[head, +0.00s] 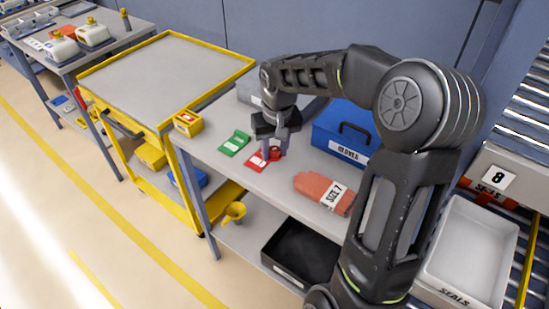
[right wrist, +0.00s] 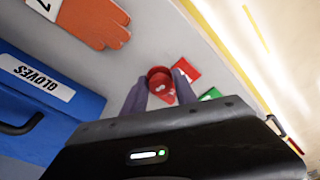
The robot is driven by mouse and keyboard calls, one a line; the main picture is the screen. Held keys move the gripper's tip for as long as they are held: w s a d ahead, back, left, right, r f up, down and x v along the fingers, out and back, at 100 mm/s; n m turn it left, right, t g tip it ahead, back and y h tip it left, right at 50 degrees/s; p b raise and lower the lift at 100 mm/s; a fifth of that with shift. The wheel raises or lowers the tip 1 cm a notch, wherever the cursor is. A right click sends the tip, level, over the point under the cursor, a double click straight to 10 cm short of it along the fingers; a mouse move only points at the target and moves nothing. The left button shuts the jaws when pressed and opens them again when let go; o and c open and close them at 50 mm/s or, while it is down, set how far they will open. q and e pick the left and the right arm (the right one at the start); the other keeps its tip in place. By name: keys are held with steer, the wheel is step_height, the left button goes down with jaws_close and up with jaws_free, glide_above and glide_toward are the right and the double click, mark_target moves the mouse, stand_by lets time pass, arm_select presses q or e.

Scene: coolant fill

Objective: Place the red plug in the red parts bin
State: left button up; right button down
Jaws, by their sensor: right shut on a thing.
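My right gripper (head: 275,148) is low over the grey workbench. In the right wrist view its two fingers (right wrist: 160,88) are closed around a small round red piece, the red plug (right wrist: 160,74). In the head view the fingers mostly hide the plug. A red tag (head: 258,162) lies right by the fingertips and shows in the right wrist view (right wrist: 187,70); I cannot tell whether the plug touches it. A green tag (head: 235,143) lies to its left. I cannot clearly make out a red parts bin. My left gripper is not in view.
Orange gloves (head: 325,190) and a blue gloves box (head: 345,130) are on the bench. A small yellow bin (head: 188,123) sits at the yellow cart's (head: 165,75) corner. A black tray (head: 300,252) is on the lower shelf. A white seals bin (head: 468,250) stands at right.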

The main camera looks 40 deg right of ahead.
mark_target(275, 159)
steer(key=shift+f, duration=1.75)
steer(key=shift+f, duration=0.1)
steer(key=shift+f, duration=0.15)
steer(key=c, duration=1)
jaws_free()
steer(key=shift+o, duration=0.2)
step_height(275, 159, up, 12)
steer(key=s, duration=0.1)
steer(key=shift+s+a+r+b, duration=0.2)
steer(key=shift+s+r+b, duration=0.05)
steer(key=shift+b, duration=0.05)
steer(key=shift+c, duration=0.2)
